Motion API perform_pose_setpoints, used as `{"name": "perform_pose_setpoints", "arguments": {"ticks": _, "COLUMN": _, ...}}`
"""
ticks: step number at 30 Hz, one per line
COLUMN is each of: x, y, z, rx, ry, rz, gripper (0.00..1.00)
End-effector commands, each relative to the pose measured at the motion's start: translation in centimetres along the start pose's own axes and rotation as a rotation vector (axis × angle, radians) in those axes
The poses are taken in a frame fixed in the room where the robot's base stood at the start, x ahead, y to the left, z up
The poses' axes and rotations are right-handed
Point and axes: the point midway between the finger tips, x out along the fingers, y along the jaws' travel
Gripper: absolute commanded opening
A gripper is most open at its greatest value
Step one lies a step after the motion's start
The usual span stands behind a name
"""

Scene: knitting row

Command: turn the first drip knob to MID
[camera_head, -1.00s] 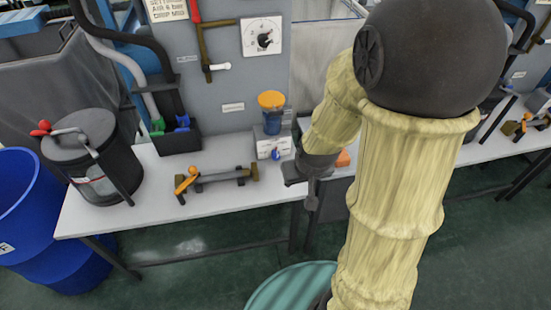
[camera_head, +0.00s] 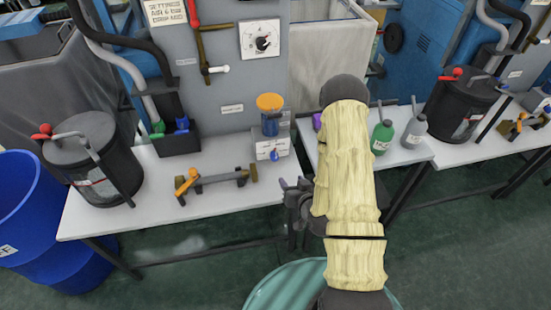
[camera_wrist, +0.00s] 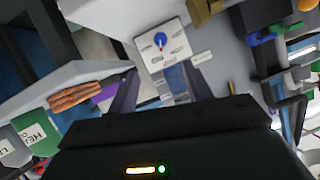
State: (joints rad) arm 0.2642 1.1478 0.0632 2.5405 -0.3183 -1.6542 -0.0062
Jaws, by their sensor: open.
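The drip knob is a small blue knob (camera_head: 275,155) on the front of a white box (camera_head: 263,148). An oiler with a blue bowl and orange cap (camera_head: 270,102) stands above the box. In the wrist view the blue knob (camera_wrist: 160,40) sits on a white plate (camera_wrist: 164,50) with small markings too small to read. My gripper (camera_head: 292,197) is in front of the table edge, right of and nearer than the knob, apart from it. In the wrist view its dark jaws (camera_wrist: 160,90) are spread with nothing between them. My arm hides part of the right-hand table.
A clamp-like bar with an orange knob (camera_head: 215,180) lies left of the box. A black canister (camera_head: 92,155) stands at the left end. A dial plate (camera_head: 261,40) is on the grey panel. A green bottle (camera_head: 382,137) and grey bottle (camera_head: 415,131) stand right. White tabletop (camera_head: 130,205) is clear in front.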

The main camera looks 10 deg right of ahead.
Motion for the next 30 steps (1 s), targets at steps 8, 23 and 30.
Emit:
{"name": "perform_pose_setpoints", "arguments": {"ticks": 8, "x": -0.2, "y": 0.4, "z": 0.1, "rx": 0.018, "ry": 0.034, "rz": 0.004, "gripper": 0.50}}
{"name": "perform_pose_setpoints", "arguments": {"ticks": 23, "x": 1.0, "y": 0.2, "z": 0.4, "rx": 0.012, "ry": 0.036, "rz": -0.002, "gripper": 0.50}}
{"name": "perform_pose_setpoints", "arguments": {"ticks": 30, "x": 2.1, "y": 0.2, "z": 0.4, "rx": 0.012, "ry": 0.035, "rz": -0.003, "gripper": 0.50}}
